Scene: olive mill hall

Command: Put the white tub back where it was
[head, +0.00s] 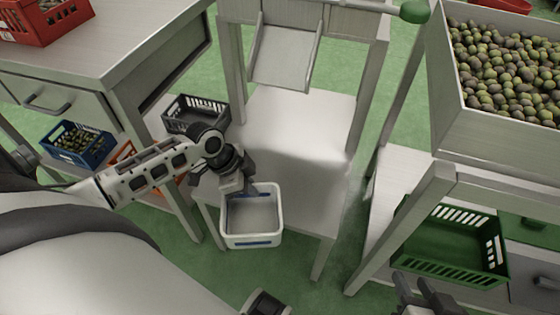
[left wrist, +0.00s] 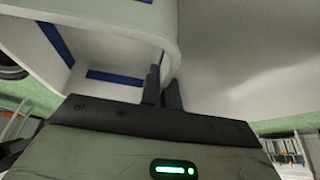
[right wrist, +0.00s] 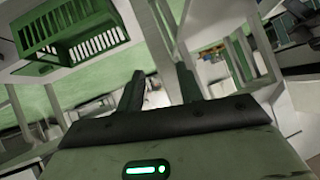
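The white tub (head: 251,240) with blue strips is at the front edge of the low white shelf (head: 305,130) in the head view. It looks upright and empty. I cannot tell whether it rests on the shelf or hangs just above it. My left gripper (head: 243,190) is at the tub's far rim. In the left wrist view, the gripper's fingers (left wrist: 163,88) are close together with the tub's wall (left wrist: 168,50) pinched between them. My right gripper (head: 415,290) is away from the tub at the lower right. Its fingers (right wrist: 160,88) are apart and empty.
A metal chute (head: 283,60) stands above the shelf. A dark grey crate (head: 195,114) is at the shelf's left, and a blue crate of olives (head: 77,145) is further left. A green crate (head: 450,245) sits at the right under the olive bin (head: 500,130). The shelf's middle is bare.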

